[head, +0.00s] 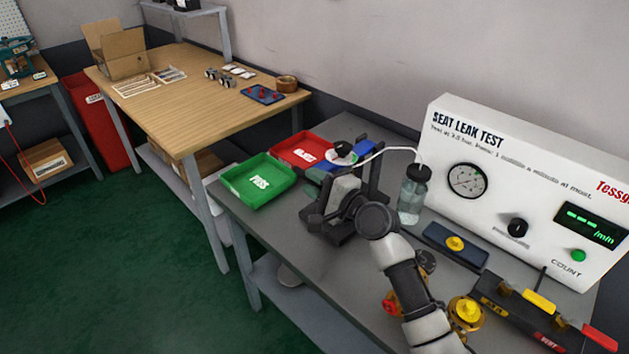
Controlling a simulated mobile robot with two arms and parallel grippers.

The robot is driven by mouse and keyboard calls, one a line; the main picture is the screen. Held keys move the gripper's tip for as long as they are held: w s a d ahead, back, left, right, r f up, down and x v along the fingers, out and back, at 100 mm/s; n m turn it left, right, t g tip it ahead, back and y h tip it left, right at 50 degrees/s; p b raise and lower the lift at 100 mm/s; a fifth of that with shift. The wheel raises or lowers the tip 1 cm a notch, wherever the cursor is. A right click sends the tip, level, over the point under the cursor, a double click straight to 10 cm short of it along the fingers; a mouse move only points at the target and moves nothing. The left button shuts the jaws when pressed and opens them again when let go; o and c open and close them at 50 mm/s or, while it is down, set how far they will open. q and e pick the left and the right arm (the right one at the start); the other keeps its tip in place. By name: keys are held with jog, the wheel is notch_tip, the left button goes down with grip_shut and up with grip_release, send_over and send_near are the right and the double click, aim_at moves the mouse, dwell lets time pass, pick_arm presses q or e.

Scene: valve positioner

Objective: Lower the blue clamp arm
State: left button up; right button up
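My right gripper (335,205) is over the left part of the grey test bench, with its arm coming in from the lower right. Its fingers blend with dark parts around them, so I cannot tell whether it is open or shut. Blue surfaces (357,153) show just behind it, beside the red tray. They are partly hidden, and I cannot tell whether they are the blue clamp arm or a tray. A black-capped white round part (342,152) with a pale tube stands there. My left gripper is out of view.
A green PASS tray (258,181) and a red tray (301,150) lie at the bench's left end. A capped bottle (412,195) stands right of my gripper, before the white seat leak test panel (520,170).

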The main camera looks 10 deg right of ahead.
jog(key=o, duration=0.3)
jog(key=shift+d, duration=0.1)
jog(key=b+v, duration=0.1)
jog(key=v, duration=0.9)
jog(key=shift+s+d, duration=0.2)
jog(key=shift+s, duration=0.1)
